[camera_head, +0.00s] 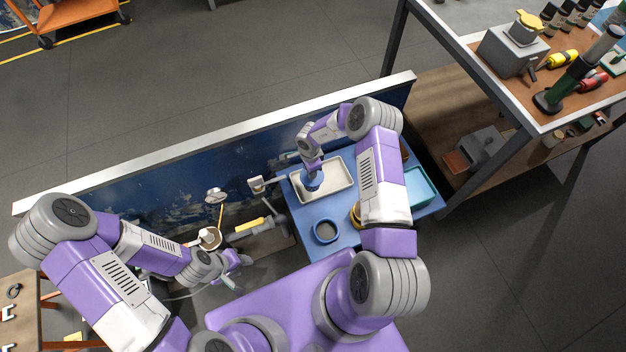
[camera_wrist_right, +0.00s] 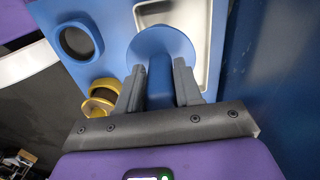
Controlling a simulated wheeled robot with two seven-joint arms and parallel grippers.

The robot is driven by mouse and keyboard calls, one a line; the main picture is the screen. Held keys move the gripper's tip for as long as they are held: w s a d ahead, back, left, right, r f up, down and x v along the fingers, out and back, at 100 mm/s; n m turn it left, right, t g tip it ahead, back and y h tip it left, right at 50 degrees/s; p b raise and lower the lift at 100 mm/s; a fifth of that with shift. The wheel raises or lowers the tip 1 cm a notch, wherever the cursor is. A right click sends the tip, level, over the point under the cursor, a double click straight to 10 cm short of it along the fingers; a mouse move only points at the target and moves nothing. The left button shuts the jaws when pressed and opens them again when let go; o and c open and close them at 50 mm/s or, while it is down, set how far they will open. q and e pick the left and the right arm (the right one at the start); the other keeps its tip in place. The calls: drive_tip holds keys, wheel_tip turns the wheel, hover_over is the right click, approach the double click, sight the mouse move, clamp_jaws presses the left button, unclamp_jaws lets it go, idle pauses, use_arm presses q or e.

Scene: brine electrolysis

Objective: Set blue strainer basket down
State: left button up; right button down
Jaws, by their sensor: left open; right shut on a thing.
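The blue strainer basket (camera_head: 312,185) is in my right gripper, over the left part of a cream tray (camera_head: 338,177). In the right wrist view the basket (camera_wrist_right: 160,42) shows as a round blue disc with a blue handle between the two fingers, overlapping the tray's edge. My right gripper (camera_head: 313,168) is shut on that handle. I cannot tell whether the basket touches the tray. My left gripper (camera_head: 242,262) is open and empty, low at the left, away from the basket.
The blue table (camera_head: 295,222) also holds a dark blue ring (camera_head: 325,231), a yellow ring (camera_wrist_right: 98,104) and a light-blue tray (camera_head: 418,187). A blue wall with a white top (camera_head: 220,142) stands behind. A wooden shelf unit (camera_head: 440,100) stands at the right.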

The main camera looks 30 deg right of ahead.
wheel_tip(320, 180, down, 6)
drive_tip(key=shift+b, duration=1.05)
drive_tip(key=shift+f, duration=0.1)
drive_tip(key=shift+f, duration=0.2)
drive_tip(key=c, duration=0.8)
unclamp_jaws()
drive_tip(key=shift+o, duration=0.2)
drive_tip(key=shift+r, duration=0.15)
